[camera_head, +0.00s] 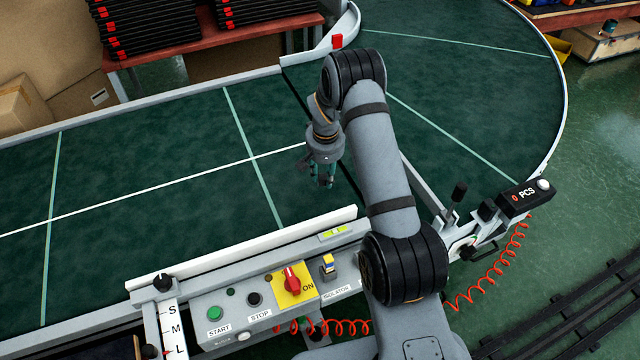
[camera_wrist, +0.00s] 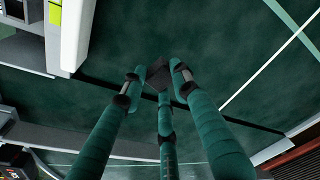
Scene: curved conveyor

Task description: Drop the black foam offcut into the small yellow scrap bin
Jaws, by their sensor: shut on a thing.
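My gripper (camera_head: 326,177) is over the green conveyor belt (camera_head: 180,150), fingers pointing down. In the wrist view, its green fingers (camera_wrist: 160,80) close around a small dark piece, the black foam offcut (camera_wrist: 156,73), held at the fingertips. In the head view the offcut cannot be made out against the dark belt. A yellow bin (camera_head: 559,50) shows partly at the upper right, beyond the conveyor's outer rim, well away from my gripper. Its inside is hidden.
A control panel (camera_head: 240,306) with a red knob runs along the near side. A counter box (camera_head: 524,195) stands at the right. Black trays (camera_head: 150,28) are stacked on a red table behind. The belt around my gripper is clear.

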